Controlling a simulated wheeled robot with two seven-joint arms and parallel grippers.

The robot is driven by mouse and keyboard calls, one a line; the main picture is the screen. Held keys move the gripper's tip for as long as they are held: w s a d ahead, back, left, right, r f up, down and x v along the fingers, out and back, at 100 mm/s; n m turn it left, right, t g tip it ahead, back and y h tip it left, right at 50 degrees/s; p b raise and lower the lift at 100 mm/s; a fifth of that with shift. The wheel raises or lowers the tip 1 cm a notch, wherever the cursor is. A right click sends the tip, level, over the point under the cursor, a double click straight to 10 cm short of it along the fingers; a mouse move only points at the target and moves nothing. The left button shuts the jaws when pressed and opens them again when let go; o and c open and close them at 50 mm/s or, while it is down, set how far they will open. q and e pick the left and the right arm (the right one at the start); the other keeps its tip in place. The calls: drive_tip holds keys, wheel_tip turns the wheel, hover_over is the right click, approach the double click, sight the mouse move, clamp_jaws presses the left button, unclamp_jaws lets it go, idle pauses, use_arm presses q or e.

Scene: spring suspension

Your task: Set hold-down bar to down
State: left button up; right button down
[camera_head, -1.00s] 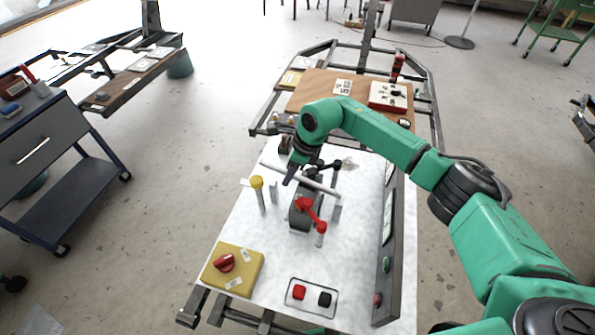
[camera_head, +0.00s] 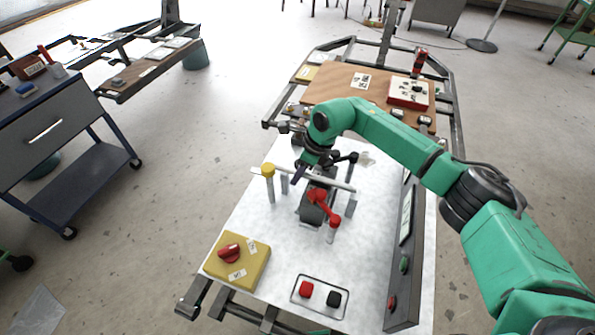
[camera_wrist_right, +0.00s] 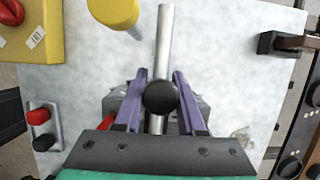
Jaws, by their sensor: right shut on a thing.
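The hold-down bar (camera_head: 332,182) looks like a silver rod lying across the white bench top above a grey block with a red lever (camera_head: 323,207). In the right wrist view the rod (camera_wrist_right: 164,45) runs lengthwise, with a round black knob (camera_wrist_right: 161,97) near it between my purple fingers. My right gripper (camera_head: 301,173) reaches down over the rod from the back; in the right wrist view its fingers (camera_wrist_right: 160,88) lie on both sides of the knob and are shut on it. My forearm and hand hide part of the contact. My left gripper is not in view.
A yellow-topped post (camera_head: 268,170) stands left of the rod. A yellow box with a red switch (camera_head: 237,262) and a red and black button panel (camera_head: 320,297) lie at the front. A tall grey panel (camera_head: 400,270) edges the right side.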

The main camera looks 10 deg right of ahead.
sight(319, 177)
drive_tip(key=c, duration=0.6)
unclamp_jaws()
drive_tip(key=shift+s+d+f, duration=0.15)
drive_tip(key=shift+d+f, duration=0.1)
drive_tip(key=shift+d, duration=0.1)
drive_tip(key=shift+o, duration=0.4)
drive_tip(key=shift+d+r, duration=0.1)
drive_tip(key=shift+s+r, duration=0.1)
drive_tip(key=shift+r, duration=0.35)
drive_tip(key=b+v, duration=0.1)
drive_tip(key=v, duration=1.3)
drive_tip(key=shift+f, duration=0.15)
